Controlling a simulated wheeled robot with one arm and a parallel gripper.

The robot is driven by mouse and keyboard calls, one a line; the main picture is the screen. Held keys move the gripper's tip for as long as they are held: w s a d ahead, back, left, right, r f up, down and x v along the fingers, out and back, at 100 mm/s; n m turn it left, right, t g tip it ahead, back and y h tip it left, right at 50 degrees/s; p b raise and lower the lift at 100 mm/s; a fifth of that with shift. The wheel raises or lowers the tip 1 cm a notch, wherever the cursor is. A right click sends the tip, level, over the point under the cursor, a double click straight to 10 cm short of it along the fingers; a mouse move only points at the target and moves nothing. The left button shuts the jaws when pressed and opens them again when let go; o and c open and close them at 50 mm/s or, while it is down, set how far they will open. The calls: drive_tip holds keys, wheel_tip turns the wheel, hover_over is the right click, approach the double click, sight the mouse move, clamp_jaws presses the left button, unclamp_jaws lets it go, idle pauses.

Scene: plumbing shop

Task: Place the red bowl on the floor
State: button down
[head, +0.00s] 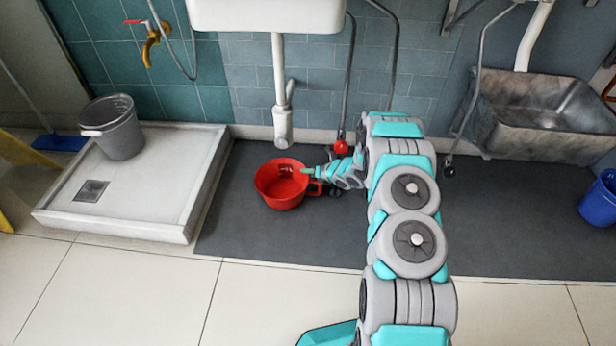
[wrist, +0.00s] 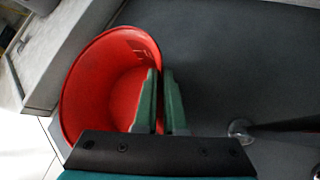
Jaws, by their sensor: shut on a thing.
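The red bowl (head: 279,198) is upright over the dark grey floor mat, below the sink's drain pipe. I cannot tell whether it touches the mat or hangs just above it. A small handle shows on its right side in the head view. My gripper (head: 310,172) comes in from the right and is shut on the bowl's rim. In the wrist view, the green fingers of my gripper (wrist: 160,74) stand on either side of the right rim of the bowl (wrist: 103,88). The pinched part of the rim is hidden between them.
A white shower tray (head: 120,205) with a grey bucket (head: 115,130) lies to the left. A white sink (head: 267,15) and its drain pipe (head: 280,90) are above and behind. A blue bucket (head: 600,200) stands far right. Pale tiles (head: 270,300) in front are clear.

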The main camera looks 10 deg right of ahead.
wheel_tip(320, 180, down, 4)
drive_tip(key=shift+w+r, duration=0.15)
drive_tip(key=shift+r, duration=0.05)
drive_tip(key=c, duration=1)
unclamp_jaws()
drive_tip(key=shift+d+r, duration=0.1)
drive_tip(key=shift+r, duration=0.05)
